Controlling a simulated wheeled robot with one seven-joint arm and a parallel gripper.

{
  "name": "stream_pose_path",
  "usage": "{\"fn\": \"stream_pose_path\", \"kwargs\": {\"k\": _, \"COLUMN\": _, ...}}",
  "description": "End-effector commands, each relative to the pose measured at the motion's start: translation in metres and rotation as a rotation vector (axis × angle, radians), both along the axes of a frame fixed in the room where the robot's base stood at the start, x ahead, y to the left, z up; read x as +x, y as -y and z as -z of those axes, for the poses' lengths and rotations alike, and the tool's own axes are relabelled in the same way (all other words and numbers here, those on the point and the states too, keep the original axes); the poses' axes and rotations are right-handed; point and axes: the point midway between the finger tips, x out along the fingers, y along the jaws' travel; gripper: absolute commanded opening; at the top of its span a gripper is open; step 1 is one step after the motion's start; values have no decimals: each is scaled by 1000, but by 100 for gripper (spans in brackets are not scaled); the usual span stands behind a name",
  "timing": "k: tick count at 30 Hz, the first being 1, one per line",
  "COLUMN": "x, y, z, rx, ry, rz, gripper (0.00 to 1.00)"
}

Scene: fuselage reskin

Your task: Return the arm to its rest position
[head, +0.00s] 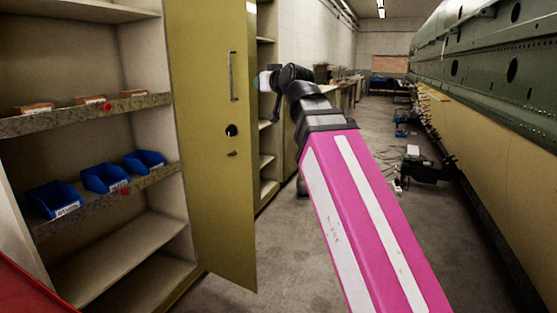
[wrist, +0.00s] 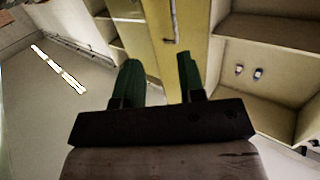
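My arm reaches from the lower right of the head view up to the middle, with its wrist bent left. My gripper (head: 265,81) is at its far end, small and partly hidden by the wrist, in front of the cabinets and just right of the open door's edge. In the wrist view, the two green fingers of my gripper (wrist: 158,68) stand apart with nothing held between them. An olive-yellow cabinet door or panel shows in the background beyond the gap.
An open cabinet door (head: 212,140) stands left of my arm. Its shelves hold blue bins (head: 105,178) and small brown boxes (head: 90,100). A green fuselage (head: 490,70) runs along the right. Dark equipment (head: 425,168) stands on the floor. Floor is clear between door and arm.

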Motion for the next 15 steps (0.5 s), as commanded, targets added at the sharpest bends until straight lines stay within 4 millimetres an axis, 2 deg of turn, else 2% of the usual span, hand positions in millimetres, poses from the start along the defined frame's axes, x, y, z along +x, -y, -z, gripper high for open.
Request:
{"fn": "stream_pose_path", "kwargs": {"k": 8, "x": 24, "y": 12, "z": 61, "rx": -44, "ry": -115, "rz": 32, "gripper": 36}}
{"fn": "stream_pose_path", "kwargs": {"k": 11, "x": 35, "y": 20, "z": 96, "rx": -68, "ry": -180, "rz": 50, "gripper": 36}}
{"fn": "stream_pose_path", "kwargs": {"k": 15, "x": 49, "y": 35, "z": 153, "rx": -104, "ry": -290, "rz": 80, "gripper": 36}}
